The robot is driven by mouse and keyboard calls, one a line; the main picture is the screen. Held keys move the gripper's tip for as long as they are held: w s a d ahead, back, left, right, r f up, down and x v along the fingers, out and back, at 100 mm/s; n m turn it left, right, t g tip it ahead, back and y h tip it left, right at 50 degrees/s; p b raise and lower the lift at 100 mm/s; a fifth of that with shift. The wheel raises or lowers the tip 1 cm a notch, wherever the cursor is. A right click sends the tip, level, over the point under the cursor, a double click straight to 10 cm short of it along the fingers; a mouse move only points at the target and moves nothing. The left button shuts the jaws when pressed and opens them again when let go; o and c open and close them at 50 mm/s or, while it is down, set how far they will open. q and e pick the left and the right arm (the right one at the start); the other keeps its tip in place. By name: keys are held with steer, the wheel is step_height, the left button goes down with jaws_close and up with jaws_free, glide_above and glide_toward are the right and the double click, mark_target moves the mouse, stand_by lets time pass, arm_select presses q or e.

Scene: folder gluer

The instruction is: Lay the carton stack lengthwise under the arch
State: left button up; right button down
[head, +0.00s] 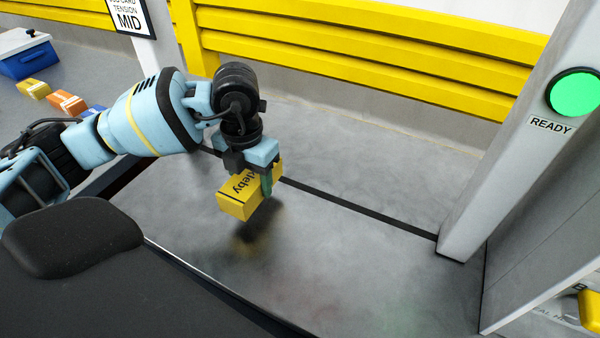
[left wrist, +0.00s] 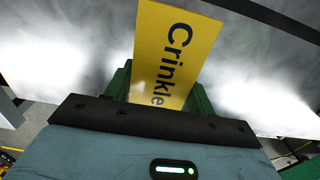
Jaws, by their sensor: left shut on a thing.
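The carton stack (head: 246,195) is a yellow box-like block with dark lettering. My left gripper (head: 262,178) is shut on it and holds it above the grey metal table (head: 350,270), with a shadow under it. The arch's grey post (head: 505,140) stands at the right, apart from the carton. The arch's full span is not visible. My right gripper is not in view.
A green lamp (head: 575,94) with a READY label is on the post. Yellow rails (head: 370,60) run along the back. Yellow and orange cartons (head: 67,103) and a blue bin (head: 28,58) lie at far left. A dark strip (head: 350,207) crosses the table. The table between carton and post is clear.

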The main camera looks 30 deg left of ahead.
arm_select(q)
glide_above(300, 186)
steer(key=shift+s+a+f, duration=0.25)
steer(key=shift+s+f, duration=0.1)
steer(key=shift+f, duration=0.1)
steer(key=shift+w, duration=0.1)
steer(key=shift+w+d, duration=0.2)
steer(key=shift+w, duration=0.05)
steer(key=shift+f, duration=1.8)
steer(key=shift+f, duration=0.2)
steer(key=o, duration=1.1)
step_height(300, 186, up, 12)
steer(key=shift+r+p, duration=0.2)
steer(key=shift+p, duration=0.25)
